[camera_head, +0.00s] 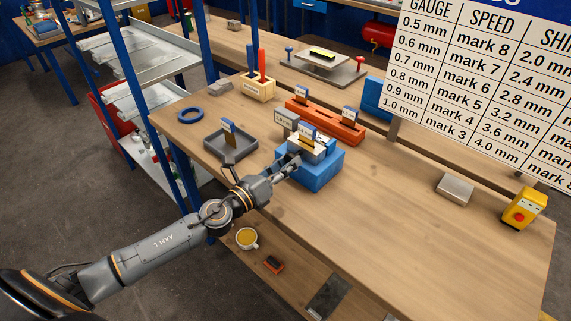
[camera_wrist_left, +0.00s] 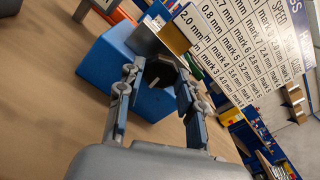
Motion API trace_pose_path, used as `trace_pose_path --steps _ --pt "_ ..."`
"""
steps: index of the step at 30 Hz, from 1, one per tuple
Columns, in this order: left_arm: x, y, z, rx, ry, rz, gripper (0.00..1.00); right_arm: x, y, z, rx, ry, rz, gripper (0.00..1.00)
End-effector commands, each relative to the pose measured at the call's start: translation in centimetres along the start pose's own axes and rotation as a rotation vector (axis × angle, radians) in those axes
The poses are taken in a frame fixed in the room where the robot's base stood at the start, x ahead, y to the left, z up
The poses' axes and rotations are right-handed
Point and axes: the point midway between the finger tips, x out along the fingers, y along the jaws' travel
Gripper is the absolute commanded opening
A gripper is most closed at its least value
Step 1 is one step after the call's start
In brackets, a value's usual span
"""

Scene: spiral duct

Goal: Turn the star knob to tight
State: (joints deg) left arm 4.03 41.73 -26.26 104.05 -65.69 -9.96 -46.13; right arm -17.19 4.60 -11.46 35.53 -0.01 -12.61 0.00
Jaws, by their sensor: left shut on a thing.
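The star knob (camera_wrist_left: 159,72) is black and sits on the near side of a blue block (camera_head: 322,174). In the left wrist view it lies between the two fingers of my left gripper (camera_wrist_left: 160,80), which is shut on it. In the head view my left gripper (camera_head: 294,160) reaches the left side of the blue block, and the knob is hidden there. A metal piece with a brass-coloured plate (camera_wrist_left: 173,38) and a label stands on top of the block. The knob's marks are too small to read. My right gripper is not in view.
A grey tray (camera_head: 230,146) with a labelled piece stands left of the block. An orange rack (camera_head: 338,125) with labelled pieces stands behind it. A board with a gauge table (camera_head: 490,75) hangs at the right.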

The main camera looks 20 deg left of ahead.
Motion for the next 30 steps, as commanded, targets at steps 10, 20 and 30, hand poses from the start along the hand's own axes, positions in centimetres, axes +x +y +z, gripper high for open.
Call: trace_pose_path --steps 10,20,30 --pt "-0.1 0.0 -0.3 -0.001 0.005 0.0 0.44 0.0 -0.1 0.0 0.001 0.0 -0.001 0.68" --pt "0.0 0.0 -0.1 -0.001 0.002 0.0 0.59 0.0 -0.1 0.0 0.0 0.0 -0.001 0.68" --pt "-2.9 0.1 -0.3 -0.002 0.004 0.003 0.59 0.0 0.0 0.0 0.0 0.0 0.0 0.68"
